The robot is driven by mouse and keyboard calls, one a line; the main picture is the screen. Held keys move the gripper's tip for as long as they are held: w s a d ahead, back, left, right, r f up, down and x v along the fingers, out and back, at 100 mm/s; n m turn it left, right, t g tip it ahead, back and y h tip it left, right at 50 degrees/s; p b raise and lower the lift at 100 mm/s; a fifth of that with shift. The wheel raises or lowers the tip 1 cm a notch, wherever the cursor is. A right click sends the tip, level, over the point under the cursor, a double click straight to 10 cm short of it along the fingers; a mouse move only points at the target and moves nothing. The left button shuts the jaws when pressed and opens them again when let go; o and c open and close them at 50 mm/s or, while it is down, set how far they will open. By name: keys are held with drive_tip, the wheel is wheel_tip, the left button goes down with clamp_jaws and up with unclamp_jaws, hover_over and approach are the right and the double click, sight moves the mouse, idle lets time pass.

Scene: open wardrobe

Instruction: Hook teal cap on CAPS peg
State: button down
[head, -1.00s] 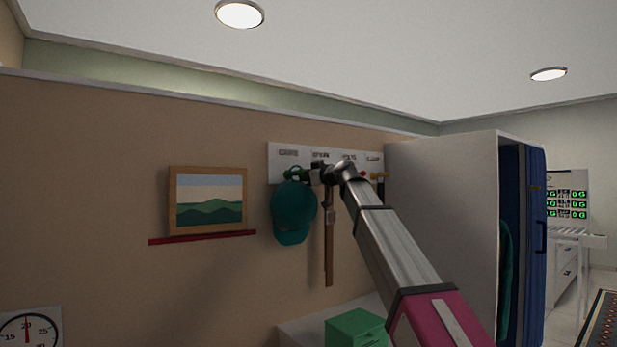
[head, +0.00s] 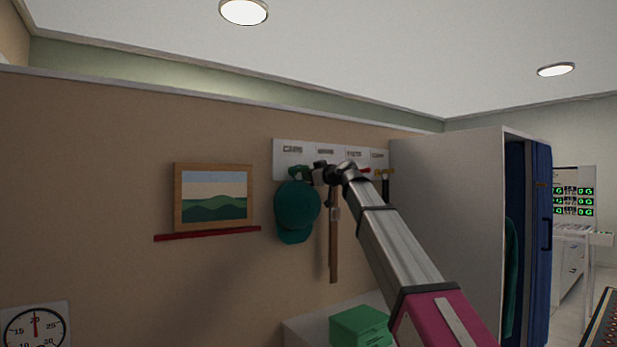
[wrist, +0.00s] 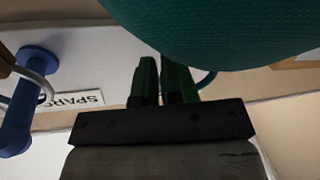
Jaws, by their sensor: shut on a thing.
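The teal cap (head: 296,212) hangs below my gripper (head: 298,173) in front of the left part of the white peg board. The CAPS label (head: 292,149) is just above. My gripper's green fingers (wrist: 163,82) are shut on the cap's thin loop (wrist: 208,79), which shows beside them in the wrist view. The cap's teal underside (wrist: 225,30) fills the top of that view. The CAPS peg is hidden behind the gripper and cap, so I cannot tell whether the loop is around it.
A blue peg (wrist: 22,115) stands near a SPARE-like label (wrist: 80,98). A brown strap (head: 334,245) hangs right of the cap. Red and yellow pegs are farther right, before the wardrobe side (head: 445,200). A framed picture (head: 213,197) and red ledge are left. A green box (head: 360,326) sits below.

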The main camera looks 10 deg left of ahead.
drive_tip(key=c, duration=1.2)
unclamp_jaws()
drive_tip(key=shift+s+d, duration=0.1)
drive_tip(key=shift+s, duration=0.05)
